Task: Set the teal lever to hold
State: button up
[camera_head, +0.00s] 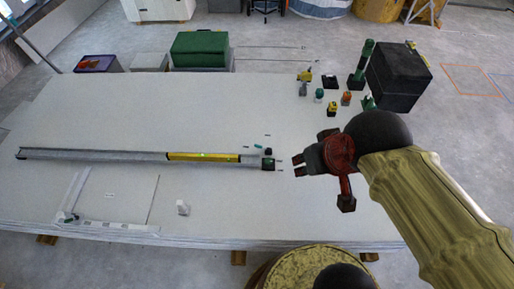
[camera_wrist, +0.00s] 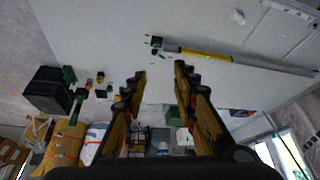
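A long grey bar (camera_head: 100,155) with a yellow section (camera_head: 203,156) lies across the white panel. At its right end is a small dark green block (camera_head: 268,164), with a tiny teal piece (camera_head: 258,146) just behind it, which may be the teal lever. Its setting is too small to read. In the wrist view the green block (camera_wrist: 156,42) and a small teal piece (camera_wrist: 168,57) show beyond the fingers. My gripper (camera_head: 298,165) is open and empty, a little right of the block and apart from it. In the wrist view my gripper (camera_wrist: 161,72) has its fingers spread.
Several small coloured items, including a yellow one (camera_head: 304,76), stand at the panel's back right, near a black case (camera_head: 397,78) and green bottle (camera_head: 361,62). A white frame (camera_head: 112,228) and small white block (camera_head: 183,208) lie at the front. The panel's back middle (camera_head: 200,105) is clear.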

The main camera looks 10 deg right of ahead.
jog(key=w+f+g, duration=0.1)
jog(key=w+f+g+p, duration=0.1)
jog(key=w+f, duration=0.1)
jog(key=w+f+g+p, duration=0.1)
jog(key=f, duration=0.1)
jog(key=shift+w+a+f, duration=0.1)
jog(key=shift+w+a, duration=0.15)
jog(key=shift+a, duration=0.15)
grip_shut()
jog(key=w+a+f+n+g+h+p, duration=0.1)
jog(key=w+f+n+g+p, duration=0.3)
jog(key=w+f, duration=1.15)
jog(key=w+a+f+n+p, duration=0.1)
jog(key=w+f+n, duration=0.4)
jog(key=f, duration=0.6)
jog(key=w+f+n+t+h+p, duration=0.1)
jog(key=w+f+n, duration=0.45)
jog(key=f, duration=0.55)
jog(key=w+a+f+n+p, duration=0.1)
jog(key=w+f+n, duration=0.4)
jog(key=f, duration=0.6)
jog(key=w+a+n+t, duration=0.1)
jog(key=w+n+t, duration=0.2)
jog(key=w+n, duration=0.7)
jog(key=shift+w+a+r+y, duration=0.25)
jog(key=shift+w+r+y, duration=0.05)
jog(key=shift+w, duration=0.9)
